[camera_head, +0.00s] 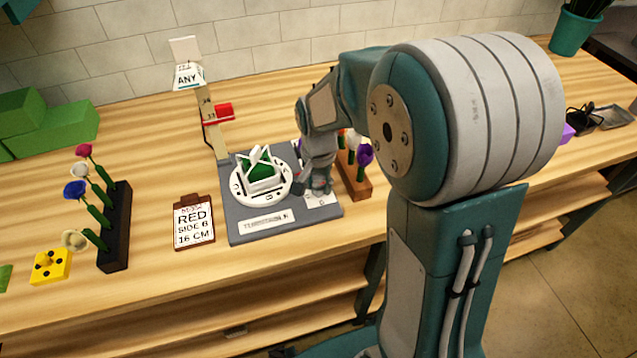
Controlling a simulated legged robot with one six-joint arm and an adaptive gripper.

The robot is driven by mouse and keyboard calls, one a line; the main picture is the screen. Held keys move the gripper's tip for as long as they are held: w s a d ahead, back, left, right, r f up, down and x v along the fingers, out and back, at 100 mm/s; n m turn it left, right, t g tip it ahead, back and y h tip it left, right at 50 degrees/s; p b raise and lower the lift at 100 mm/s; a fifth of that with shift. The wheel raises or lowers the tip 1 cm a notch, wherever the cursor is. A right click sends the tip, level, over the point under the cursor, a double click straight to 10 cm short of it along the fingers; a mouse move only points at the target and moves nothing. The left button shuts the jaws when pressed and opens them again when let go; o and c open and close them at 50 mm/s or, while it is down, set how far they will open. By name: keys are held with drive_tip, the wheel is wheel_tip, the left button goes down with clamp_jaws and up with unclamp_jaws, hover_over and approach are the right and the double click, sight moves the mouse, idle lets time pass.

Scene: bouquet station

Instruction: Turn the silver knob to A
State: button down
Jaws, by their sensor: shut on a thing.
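My gripper (318,186) is low over the right side of the grey station board (238,206), pointing down. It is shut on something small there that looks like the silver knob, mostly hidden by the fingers. A white label with small marks (325,202) lies on the board by the fingertips. Which letter the knob points to cannot be made out. A white round dial (280,194) with a green block in a white frame (258,168) sits on the board left of my gripper.
An upright ruler post (213,135) with a red slider (219,113) and an "ANY" sign (188,78) stands behind the board. A clipboard (194,222) reads RED, SIDE B, 16 CM. Flower racks stand left (117,225) and right (355,184). Green blocks (55,128) lie back left.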

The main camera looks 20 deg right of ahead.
sight(317, 185)
drive_tip(key=shift+s+f+m, duration=0.1)
drive_tip(key=shift+m, duration=0.5)
drive_tip(key=shift+c, duration=1.5)
unclamp_jaws()
drive_tip(key=shift+a, duration=0.1)
wheel_tip(317, 185, up, 12)
drive_tip(key=shift+a, duration=0.1)
